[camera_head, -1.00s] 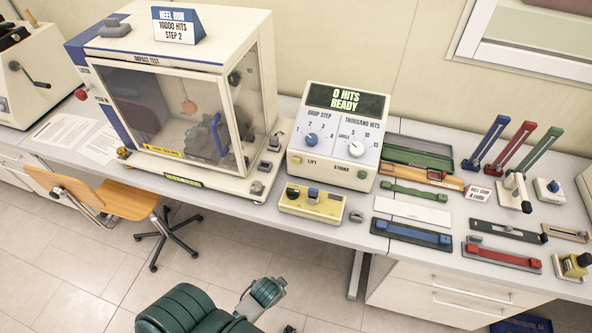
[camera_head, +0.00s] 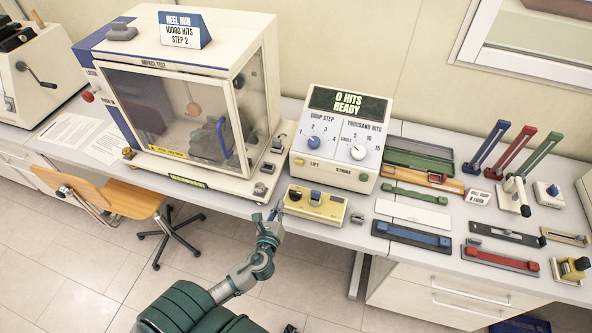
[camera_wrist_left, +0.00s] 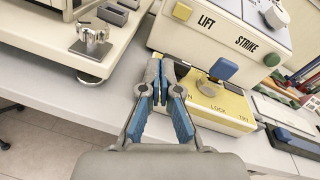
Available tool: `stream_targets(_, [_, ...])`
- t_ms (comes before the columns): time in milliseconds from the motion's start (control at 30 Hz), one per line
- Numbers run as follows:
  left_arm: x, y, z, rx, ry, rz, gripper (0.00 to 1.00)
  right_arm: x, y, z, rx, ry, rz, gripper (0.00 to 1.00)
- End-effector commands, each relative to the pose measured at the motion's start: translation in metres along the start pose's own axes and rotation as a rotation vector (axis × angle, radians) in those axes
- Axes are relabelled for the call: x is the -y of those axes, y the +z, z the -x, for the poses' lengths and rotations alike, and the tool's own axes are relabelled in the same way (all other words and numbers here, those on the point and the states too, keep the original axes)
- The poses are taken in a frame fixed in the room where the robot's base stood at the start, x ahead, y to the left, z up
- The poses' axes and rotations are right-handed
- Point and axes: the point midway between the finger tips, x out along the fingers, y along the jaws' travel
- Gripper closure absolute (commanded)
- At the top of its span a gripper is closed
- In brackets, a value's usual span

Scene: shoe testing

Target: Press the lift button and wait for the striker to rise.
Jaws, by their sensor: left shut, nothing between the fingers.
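The white control box (camera_head: 338,140) stands on the bench, its screen reading "0 HITS READY". The striker cannot be told clearly through the glass. My left gripper (camera_head: 276,209) is shut and empty, in front of the bench edge, below and left of the lift button; its closed fingers (camera_wrist_left: 157,75) show in the wrist view.
A yellow box with knobs (camera_head: 316,203) sits in front of the control box, close to my fingers. A metal clamp (camera_wrist_left: 92,36) stands on the cabinet base. Coloured gauges and trays (camera_head: 412,236) cover the bench on the right. An orange chair (camera_head: 125,200) stands at left.

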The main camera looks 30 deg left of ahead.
Motion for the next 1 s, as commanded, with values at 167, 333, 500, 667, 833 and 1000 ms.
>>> stream_targets(167, [0.013, 0.009, -0.009, 0.064, -0.087, -0.262, 1.00, 0.001, 0.040, -0.012, 0.021, -0.001, 0.005, 0.60])
stream_targets(333, [0.017, 0.011, -0.011, 0.084, -0.113, -0.345, 1.00, 0.001, 0.052, -0.015, 0.025, -0.002, 0.007, 0.60])
stream_targets(500, [0.017, 0.011, -0.011, 0.084, -0.113, -0.346, 1.00, 0.001, 0.052, -0.015, 0.025, -0.002, 0.007, 0.60])
stream_targets(667, [0.017, 0.011, -0.013, 0.084, -0.112, -0.344, 1.00, 0.001, 0.052, -0.014, 0.026, -0.001, 0.007, 0.60])
stream_targets(833, [0.019, 0.013, -0.027, 0.085, -0.111, -0.343, 1.00, 0.001, 0.051, -0.011, 0.026, -0.001, 0.007, 0.60])
stream_targets(1000, [0.024, 0.016, -0.060, 0.086, -0.110, -0.342, 1.00, 0.001, 0.051, -0.006, 0.026, -0.001, 0.007, 0.60])
